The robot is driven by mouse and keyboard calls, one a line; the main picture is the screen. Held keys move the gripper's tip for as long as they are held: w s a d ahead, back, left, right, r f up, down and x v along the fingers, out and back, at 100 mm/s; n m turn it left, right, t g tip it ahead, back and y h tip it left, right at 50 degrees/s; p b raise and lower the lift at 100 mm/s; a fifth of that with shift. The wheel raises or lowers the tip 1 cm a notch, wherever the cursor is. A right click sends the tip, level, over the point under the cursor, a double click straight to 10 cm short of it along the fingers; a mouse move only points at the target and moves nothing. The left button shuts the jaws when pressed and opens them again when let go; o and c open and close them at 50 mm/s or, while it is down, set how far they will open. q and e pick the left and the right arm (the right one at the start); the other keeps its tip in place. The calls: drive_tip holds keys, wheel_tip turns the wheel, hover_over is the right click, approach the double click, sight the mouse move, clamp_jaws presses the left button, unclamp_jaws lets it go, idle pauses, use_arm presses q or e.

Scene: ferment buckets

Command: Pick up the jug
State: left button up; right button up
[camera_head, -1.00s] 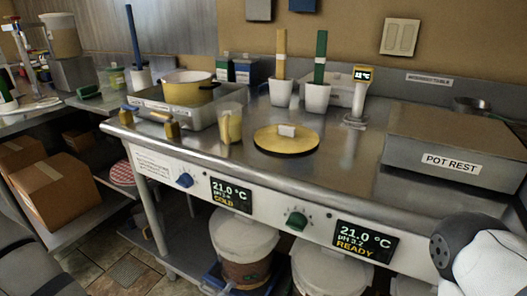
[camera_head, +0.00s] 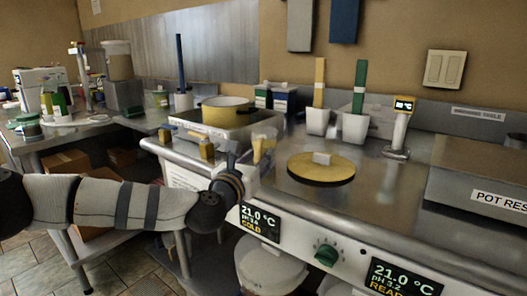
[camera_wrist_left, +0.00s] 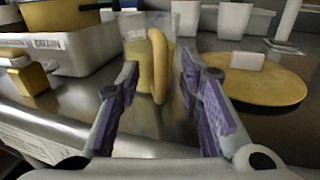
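The jug (camera_head: 266,143) is a clear vessel with yellow contents and stands upright on the steel counter, partly hidden by my left gripper in the head view. In the left wrist view the jug (camera_wrist_left: 138,37) shows ahead, with its curved yellow handle (camera_wrist_left: 159,62) facing me. My left gripper (camera_head: 242,160) is at the counter's front edge, just in front of the jug. In the left wrist view its purple-padded fingers are spread on either side of the handle; whether either touches it cannot be told. My right gripper is out of view.
A yellow pot (camera_head: 226,110) sits on a metal unit (camera_head: 210,129) left of the jug. A round yellow lid (camera_head: 321,173) lies to the right. Two white cups (camera_head: 355,127) with upright tools stand behind. A dispenser (camera_head: 399,128) stands at the right. Counter between lid and front edge is clear.

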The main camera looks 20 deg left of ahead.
use_arm(q)
drive_tip(key=shift+w, duration=0.45)
clamp_jaws()
drive_tip(key=shift+r, duration=0.1)
